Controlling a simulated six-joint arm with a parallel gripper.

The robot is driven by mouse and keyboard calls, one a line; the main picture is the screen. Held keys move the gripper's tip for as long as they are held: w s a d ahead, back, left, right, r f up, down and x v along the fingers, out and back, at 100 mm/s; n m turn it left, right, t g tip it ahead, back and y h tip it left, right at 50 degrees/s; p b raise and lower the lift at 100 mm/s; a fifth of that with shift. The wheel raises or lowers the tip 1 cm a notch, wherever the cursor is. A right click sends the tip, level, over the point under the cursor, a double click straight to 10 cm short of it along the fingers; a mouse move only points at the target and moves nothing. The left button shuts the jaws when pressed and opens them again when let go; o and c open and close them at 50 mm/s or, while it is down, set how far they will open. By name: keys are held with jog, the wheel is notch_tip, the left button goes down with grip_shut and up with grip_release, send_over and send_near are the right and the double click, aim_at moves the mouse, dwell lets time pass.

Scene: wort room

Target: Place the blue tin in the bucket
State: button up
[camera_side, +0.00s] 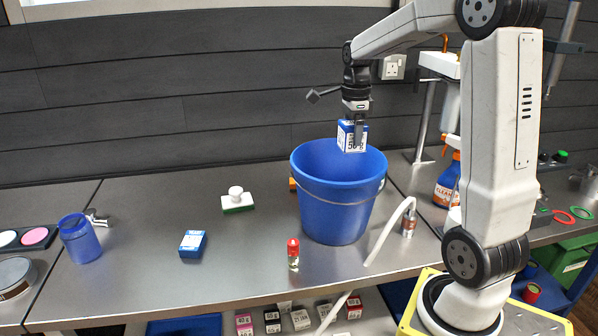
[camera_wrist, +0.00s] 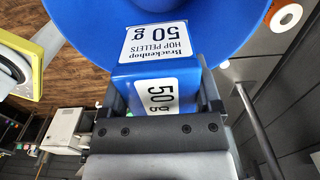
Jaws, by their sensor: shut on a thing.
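The blue tin (camera_side: 352,137) with white "50 g" hop pellets labels is held in my gripper (camera_side: 357,122), upright above the mouth of the blue bucket (camera_side: 336,205). In the side view the tin's lower part overlaps the bucket's far rim; how high it hangs above the opening is hard to tell. In the wrist view the tin (camera_wrist: 185,68) sits between both fingers of my gripper (camera_wrist: 160,108), with the blue bucket (camera_wrist: 80,25) behind it. The bucket's floor is hidden in the side view.

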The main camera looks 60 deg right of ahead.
notch_tip(320, 180, down, 12)
jog(key=shift+f, duration=0.25)
jog(key=shift+f, duration=0.1)
jog(key=shift+f, duration=4.9)
jog(key=shift+f, duration=0.15)
jog(key=o, duration=1.3)
jog(key=shift+r, duration=6.2)
